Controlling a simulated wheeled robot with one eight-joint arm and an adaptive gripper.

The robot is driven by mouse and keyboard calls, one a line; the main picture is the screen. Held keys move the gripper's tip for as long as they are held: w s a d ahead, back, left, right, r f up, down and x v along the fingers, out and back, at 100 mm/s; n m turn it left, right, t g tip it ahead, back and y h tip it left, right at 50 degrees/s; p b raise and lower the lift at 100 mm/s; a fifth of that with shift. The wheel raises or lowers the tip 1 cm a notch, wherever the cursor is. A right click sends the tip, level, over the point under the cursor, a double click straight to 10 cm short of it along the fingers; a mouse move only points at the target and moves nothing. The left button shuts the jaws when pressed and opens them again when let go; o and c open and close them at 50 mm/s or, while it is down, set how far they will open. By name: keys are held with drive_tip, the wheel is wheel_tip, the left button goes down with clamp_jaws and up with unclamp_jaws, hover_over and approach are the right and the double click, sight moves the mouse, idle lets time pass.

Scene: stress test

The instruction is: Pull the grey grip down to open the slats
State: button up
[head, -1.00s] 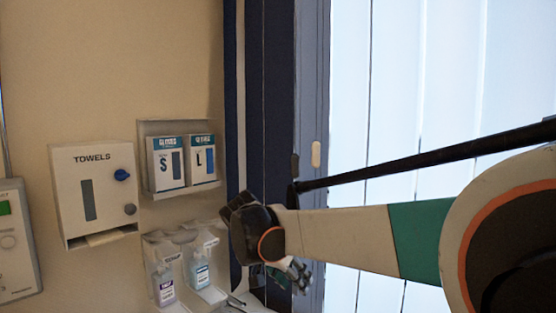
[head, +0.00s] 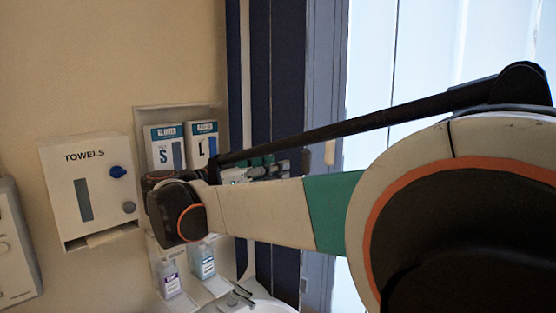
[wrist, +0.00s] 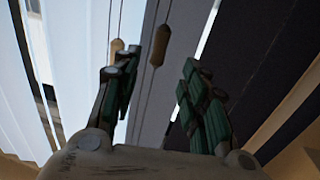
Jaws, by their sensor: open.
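Two rounded grips hang on thin cords in front of the pale slats (wrist: 75,60) in the wrist view. One is a tan grip (wrist: 117,46), partly behind the left fingertips. The other is a browner grip (wrist: 160,46), framed between my fingers. Neither looks clearly grey in this light. A pale grip (head: 329,152) shows by the window frame in the head view; I cannot tell which one it is. My gripper (wrist: 160,65) is open and empty, its green fingers apart. In the head view my gripper (head: 262,170) is partly hidden behind my arm.
A towel dispenser (head: 84,155) and glove boxes (head: 203,141) hang on the left wall. Soap bottles (head: 167,280) and a sink (head: 262,305) are below. Dark panels (head: 273,80) stand beside the window frame.

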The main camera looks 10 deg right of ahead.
sight(302, 163)
drive_tip(key=p+x, duration=0.1)
drive_tip(key=x, duration=1)
drive_tip(key=shift+f, duration=0.1)
clamp_jaws()
